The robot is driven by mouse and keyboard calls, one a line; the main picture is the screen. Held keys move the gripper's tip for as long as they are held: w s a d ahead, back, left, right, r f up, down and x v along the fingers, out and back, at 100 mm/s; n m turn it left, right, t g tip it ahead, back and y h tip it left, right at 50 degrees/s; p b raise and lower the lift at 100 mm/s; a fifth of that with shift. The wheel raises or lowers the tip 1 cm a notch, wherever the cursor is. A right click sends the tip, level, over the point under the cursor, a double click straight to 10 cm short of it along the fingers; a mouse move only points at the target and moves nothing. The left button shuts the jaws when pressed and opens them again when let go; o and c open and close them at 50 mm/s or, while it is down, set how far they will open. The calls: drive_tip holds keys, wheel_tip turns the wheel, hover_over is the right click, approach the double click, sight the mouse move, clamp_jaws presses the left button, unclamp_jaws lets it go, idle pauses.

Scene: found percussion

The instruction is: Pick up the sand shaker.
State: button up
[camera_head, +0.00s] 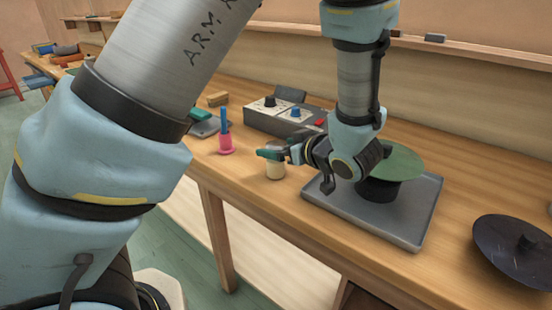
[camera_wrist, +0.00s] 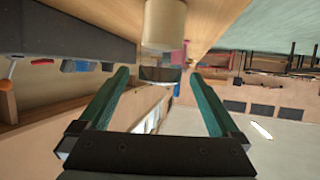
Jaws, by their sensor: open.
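A small cream cylinder, which looks like the sand shaker (camera_head: 275,171), stands upright near the front edge of the wooden table. Its top is partly hidden by my gripper in the head view. My gripper (camera_head: 268,153) is level, with its green fingers just above and beside the cylinder's top. The cylinder also shows at the top of the wrist view (camera_wrist: 163,25), outside the space between the fingers. In that view my gripper (camera_wrist: 159,74) has its fingers wide apart with nothing held between them.
To the right, a grey tray (camera_head: 410,232) holds a black pot under a green disc (camera_head: 402,161). A dark cymbal-like disc (camera_head: 510,252) lies farther right.

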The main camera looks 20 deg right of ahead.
drive_tip(key=p+x, duration=0.1)
drive_tip(key=x, duration=0.4)
drive_tip(key=shift+f, duration=0.25)
clamp_jaws()
idle(0.5)
